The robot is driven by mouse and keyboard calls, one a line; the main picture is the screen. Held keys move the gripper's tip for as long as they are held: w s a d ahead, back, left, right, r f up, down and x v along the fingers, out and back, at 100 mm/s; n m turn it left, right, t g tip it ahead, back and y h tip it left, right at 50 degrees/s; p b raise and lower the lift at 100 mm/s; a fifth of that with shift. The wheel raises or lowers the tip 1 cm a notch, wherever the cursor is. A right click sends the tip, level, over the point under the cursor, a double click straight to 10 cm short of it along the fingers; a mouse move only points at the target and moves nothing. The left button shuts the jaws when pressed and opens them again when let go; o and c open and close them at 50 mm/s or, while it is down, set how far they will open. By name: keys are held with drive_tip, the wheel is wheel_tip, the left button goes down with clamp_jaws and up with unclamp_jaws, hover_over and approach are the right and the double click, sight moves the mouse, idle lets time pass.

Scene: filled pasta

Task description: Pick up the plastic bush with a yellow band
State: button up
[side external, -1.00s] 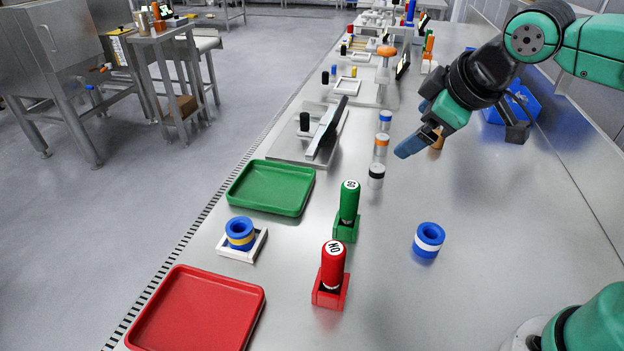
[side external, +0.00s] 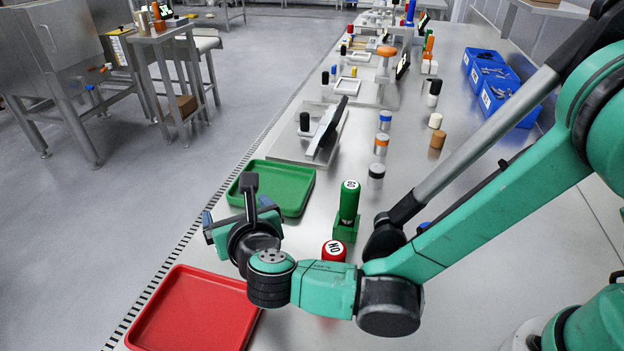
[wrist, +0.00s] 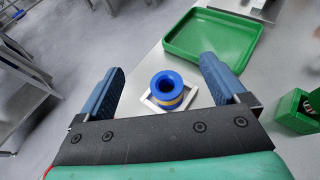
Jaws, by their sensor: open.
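The bush with a yellow band (wrist: 170,98) is a blue, spool-like ring with an open hole on top. In the wrist view it stands upright in a small white square frame (wrist: 150,103). My gripper (wrist: 164,68) is open, with one blue finger to each side of the bush in that view. The fingers appear apart from the bush, with nothing between them. In the side view my gripper (side external: 238,212) is over the area between the green and red trays, and my wrist and gripper hide the bush and its frame.
The green tray (side external: 296,207) lies beyond my gripper, and the red tray (side external: 190,312) lies nearer. A green stamp (side external: 349,203) and a red stamp (side external: 334,250) stand to the right. My arm almost wholly hides another blue object (side external: 424,226).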

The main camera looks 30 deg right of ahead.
wheel_tip(320, 180, down, 5)
drive_tip(key=shift+r, duration=0.2)
drive_tip(key=shift+x, duration=2.85)
drive_tip(key=shift+f, duration=0.1)
clamp_jaws()
